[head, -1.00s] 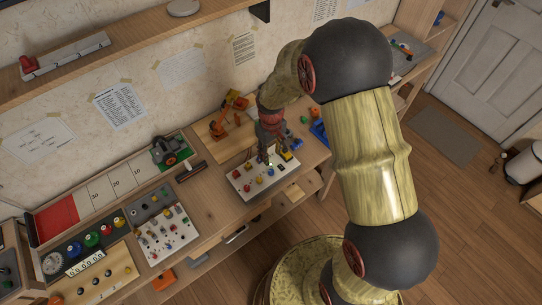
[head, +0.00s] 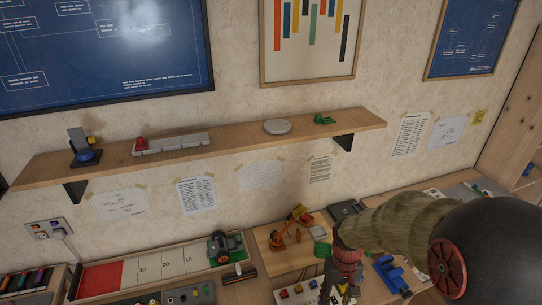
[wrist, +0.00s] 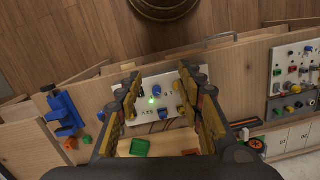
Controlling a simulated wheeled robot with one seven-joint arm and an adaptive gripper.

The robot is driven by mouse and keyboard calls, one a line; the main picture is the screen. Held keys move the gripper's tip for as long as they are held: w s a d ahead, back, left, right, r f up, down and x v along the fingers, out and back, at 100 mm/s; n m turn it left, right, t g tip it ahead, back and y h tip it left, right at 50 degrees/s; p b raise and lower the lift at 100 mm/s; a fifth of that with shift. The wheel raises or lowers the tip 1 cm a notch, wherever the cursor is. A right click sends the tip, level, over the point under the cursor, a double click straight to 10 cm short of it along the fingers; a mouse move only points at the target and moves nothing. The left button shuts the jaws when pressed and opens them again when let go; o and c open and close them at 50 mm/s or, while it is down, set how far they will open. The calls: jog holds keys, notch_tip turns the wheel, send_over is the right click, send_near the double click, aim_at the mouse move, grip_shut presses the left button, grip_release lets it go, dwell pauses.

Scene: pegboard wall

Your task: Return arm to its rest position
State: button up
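My gripper (head: 340,288) is at the lower edge of the head view, at the end of my arm, which comes in from the right. In the wrist view my gripper (wrist: 159,82) is open, its two fingers apart with nothing between them. Beyond the fingers lies a white control panel (wrist: 172,90) with blue knobs and a small green light. The panel (head: 287,296) is cut off at the bottom of the head view. The gap between fingertips and panel is hard to judge.
A blue part (wrist: 64,113) and a green tray (wrist: 140,148) lie on the bench near the panel. An orange toy arm (head: 290,228) stands behind it. A wall shelf (head: 230,147) runs above the bench. Open wooden floor (wrist: 60,40) shows in the wrist view.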

jog(key=s+r+t+b, duration=0.2)
jog(key=s+r, duration=0.4)
jog(key=r, duration=0.3)
jog(key=s+r+m+t+b, duration=0.1)
jog(key=s+r+t+b, duration=0.2)
jog(key=s+r, duration=0.3)
jog(key=shift+s+r+t, duration=0.4)
jog(key=shift+r+t, duration=0.5)
jog(key=shift+r, duration=1.4)
